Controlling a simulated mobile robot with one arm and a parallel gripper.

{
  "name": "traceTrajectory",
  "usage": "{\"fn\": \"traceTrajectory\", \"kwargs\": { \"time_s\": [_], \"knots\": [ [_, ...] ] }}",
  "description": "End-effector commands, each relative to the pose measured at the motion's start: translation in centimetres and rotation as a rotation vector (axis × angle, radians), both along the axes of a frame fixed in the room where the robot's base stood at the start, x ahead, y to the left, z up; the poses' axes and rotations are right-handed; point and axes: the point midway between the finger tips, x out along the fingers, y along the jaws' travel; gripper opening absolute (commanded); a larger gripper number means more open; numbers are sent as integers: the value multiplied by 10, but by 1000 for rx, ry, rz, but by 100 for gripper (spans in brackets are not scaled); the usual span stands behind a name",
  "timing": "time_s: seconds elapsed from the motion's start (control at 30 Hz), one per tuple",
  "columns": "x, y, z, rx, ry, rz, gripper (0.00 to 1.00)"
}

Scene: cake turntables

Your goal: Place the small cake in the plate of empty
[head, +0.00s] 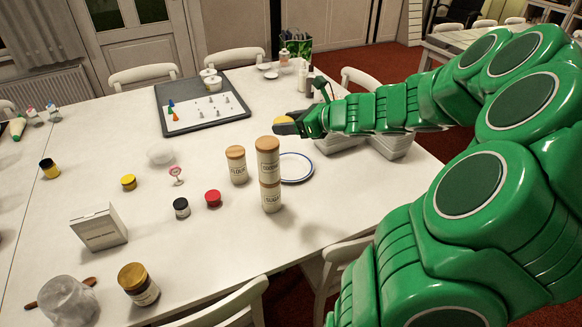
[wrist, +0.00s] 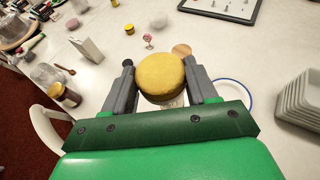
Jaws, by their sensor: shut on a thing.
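A small round yellow cake (wrist: 161,74) sits between the two grey fingers of my gripper (wrist: 160,88) in the wrist view. The gripper is shut on it and holds it above the table. In the head view the cake (head: 283,120) is partly covered by the dark fingers of my gripper (head: 287,127). A white plate with a blue rim (head: 297,168) lies on the table below and nearer than the gripper. The part of it that shows is bare; canisters hide its left side. In the wrist view its rim (wrist: 249,94) shows right of the gripper.
Stacked wooden-lidded canisters (head: 268,172) and a single canister (head: 236,165) stand left of the plate. Stacked grey-white dishes (head: 393,146) stand right of it. A black board with small pieces (head: 203,105) lies farther back. The table between the small jars and its near edge has free room.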

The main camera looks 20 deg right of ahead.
Motion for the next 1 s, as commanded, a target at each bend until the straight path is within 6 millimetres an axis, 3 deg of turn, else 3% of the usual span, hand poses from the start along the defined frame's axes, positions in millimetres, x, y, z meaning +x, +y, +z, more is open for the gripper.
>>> {"fn": "traceTrajectory", "kwargs": {
  "time_s": [0.1, 0.3, 1.0],
  "knots": [
    [12, -29, -3, 2, -1, -108, 29],
    [21, -62, -14, 6, 1, -227, 29],
    [20, -60, -154, 4, 2, -221, 29]
  ]
}}
